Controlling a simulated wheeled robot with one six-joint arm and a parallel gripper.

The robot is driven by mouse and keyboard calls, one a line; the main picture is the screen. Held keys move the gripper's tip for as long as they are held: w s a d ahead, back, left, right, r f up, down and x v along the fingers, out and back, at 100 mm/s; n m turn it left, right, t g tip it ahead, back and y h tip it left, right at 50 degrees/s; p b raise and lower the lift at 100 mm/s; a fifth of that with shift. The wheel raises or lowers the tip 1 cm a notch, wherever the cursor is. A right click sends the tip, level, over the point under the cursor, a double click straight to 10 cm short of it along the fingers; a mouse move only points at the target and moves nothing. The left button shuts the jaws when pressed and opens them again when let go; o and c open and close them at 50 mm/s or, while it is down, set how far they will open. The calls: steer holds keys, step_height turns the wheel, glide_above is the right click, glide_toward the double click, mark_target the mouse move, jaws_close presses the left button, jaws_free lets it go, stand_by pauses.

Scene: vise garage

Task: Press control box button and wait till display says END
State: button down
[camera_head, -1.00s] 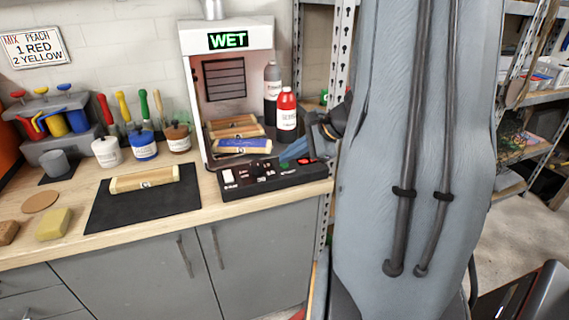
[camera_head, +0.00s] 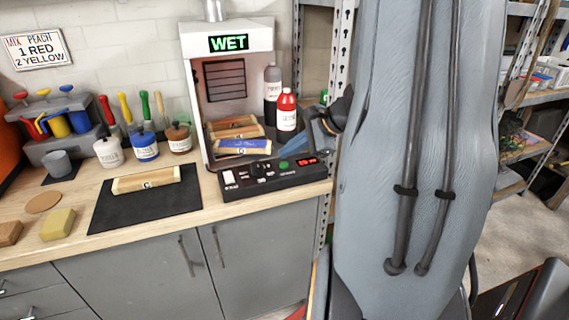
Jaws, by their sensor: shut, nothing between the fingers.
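The black control box (camera_head: 262,184) sits at the front right of the bench, before the open white drying cabinet (camera_head: 195,95). A green button (camera_head: 283,164) shows on its top. A small red display (camera_head: 307,161) is lit beside the button, too small to read. The sign on top of the cabinet (camera_head: 229,42) reads WET in green. My gripper (camera_head: 307,144) is shut and empty, just above and behind the right end of the box, apart from the button. My arm partly hides it.
Two wooden-framed pieces (camera_head: 240,146), one blue-topped, lie in the cabinet. Another wooden piece (camera_head: 146,179) lies on a black mat (camera_head: 130,212). Paint jars (camera_head: 145,146) line the bench back.

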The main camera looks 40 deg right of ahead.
mark_target(288, 168)
step_height(288, 168, up, 5)
steer(key=p, duration=0.3)
steer(key=shift+f, duration=0.15)
stand_by(0.7)
steer(key=a+n, duration=0.1)
steer(key=a, duration=0.1)
steer(key=s+a+f+n+g, duration=0.1)
steer(key=a, duration=0.2)
steer(key=s+a+f+n+g, duration=0.1)
steer(key=a, duration=0.2)
steer(key=shift+n+y, duration=0.3)
steer(key=shift+n, duration=0.1)
steer(key=s+a+f+n+g+h, duration=0.1)
steer(key=s+a+n+g+h, duration=0.1)
steer(key=s+a+n, duration=0.3)
steer(key=s+a+f+n+g+h, duration=0.2)
steer(key=s+a+n, duration=0.3)
steer(key=a+n, duration=0.5)
steer(key=shift+s+a+n+g+h, duration=0.15)
steer(key=shift+n+g+h, duration=0.25)
steer(key=shift+n, duration=1.1)
stand_by(2.4)
